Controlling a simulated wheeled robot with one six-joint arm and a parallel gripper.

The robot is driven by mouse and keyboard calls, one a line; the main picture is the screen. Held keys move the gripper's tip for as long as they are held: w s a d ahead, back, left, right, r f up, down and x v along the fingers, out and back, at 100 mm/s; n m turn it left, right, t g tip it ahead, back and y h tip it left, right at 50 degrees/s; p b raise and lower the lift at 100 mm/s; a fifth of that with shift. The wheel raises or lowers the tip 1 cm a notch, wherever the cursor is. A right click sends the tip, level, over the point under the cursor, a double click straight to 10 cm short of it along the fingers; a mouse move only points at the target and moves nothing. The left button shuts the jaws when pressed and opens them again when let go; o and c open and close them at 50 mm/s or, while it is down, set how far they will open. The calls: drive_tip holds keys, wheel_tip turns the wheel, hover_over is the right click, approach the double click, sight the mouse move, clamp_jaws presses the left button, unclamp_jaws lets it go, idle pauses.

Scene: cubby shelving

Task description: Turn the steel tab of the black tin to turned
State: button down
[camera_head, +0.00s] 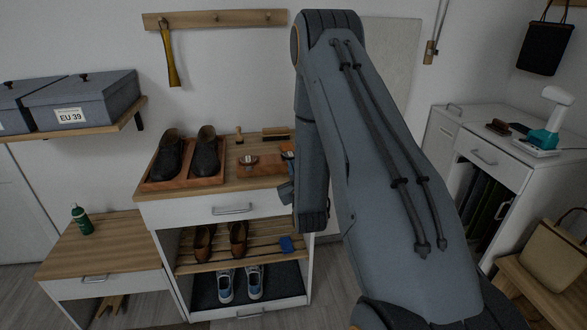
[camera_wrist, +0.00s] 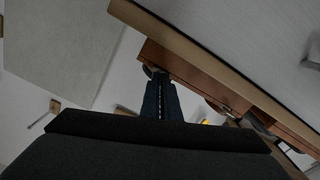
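I cannot pick out the black tin or its steel tab for certain. My gripper (camera_head: 287,191) is at the right end of the cabinet top in the head view, partly hidden behind my arm. In the wrist view my gripper (camera_wrist: 161,84) points toward a reddish-brown tray edge (camera_wrist: 185,70). Its fingers look close together with only a thin seam between them, and I see nothing held.
A tray with black shoes (camera_head: 205,155) stands left on the cabinet top, with brushes (camera_head: 275,133) at the back. Brown shoes (camera_head: 238,238) and sneakers (camera_head: 254,283) are on shelves below. A white cabinet (camera_head: 490,150) stands at the right. My arm hides the space between.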

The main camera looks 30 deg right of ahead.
drive_tip(key=shift+m, duration=0.3)
drive_tip(key=c, duration=2)
unclamp_jaws()
drive_tip(key=b+v, duration=0.2)
drive_tip(key=v, duration=0.5)
drive_tip(key=shift+s, duration=0.4)
drive_tip(key=shift+a, duration=0.15)
